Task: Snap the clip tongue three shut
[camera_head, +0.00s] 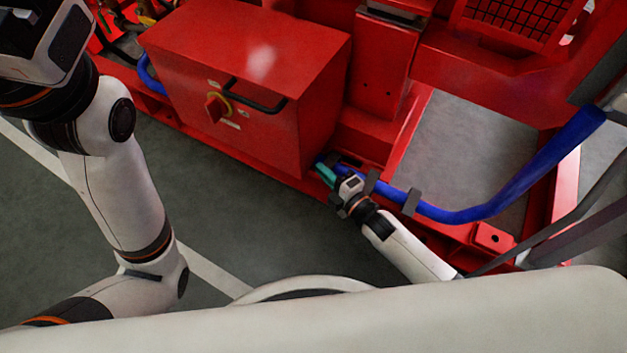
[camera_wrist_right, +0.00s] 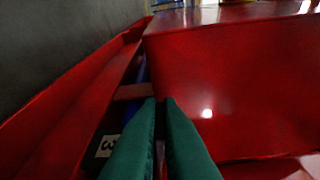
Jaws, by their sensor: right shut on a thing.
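My right gripper (camera_head: 322,168) reaches the blue hose (camera_head: 470,214) near the lower right corner of the red box, with its green fingers towards the box. In the right wrist view the fingers (camera_wrist_right: 161,102) are almost together, with a narrow gap. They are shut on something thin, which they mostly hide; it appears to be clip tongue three. A white label with a 3 (camera_wrist_right: 107,146) lies just left of the fingers. A dull red bar (camera_wrist_right: 133,92) crosses the blue hose just ahead of the fingertips. Whether the clip is closed cannot be told.
The red box (camera_head: 250,85) with a rotary switch (camera_head: 216,107) and a black handle stands close beside the right gripper. Grey clips (camera_head: 411,202) sit along the hose. The red frame rail borders the hose. Grey floor (camera_head: 250,215) is free in front.

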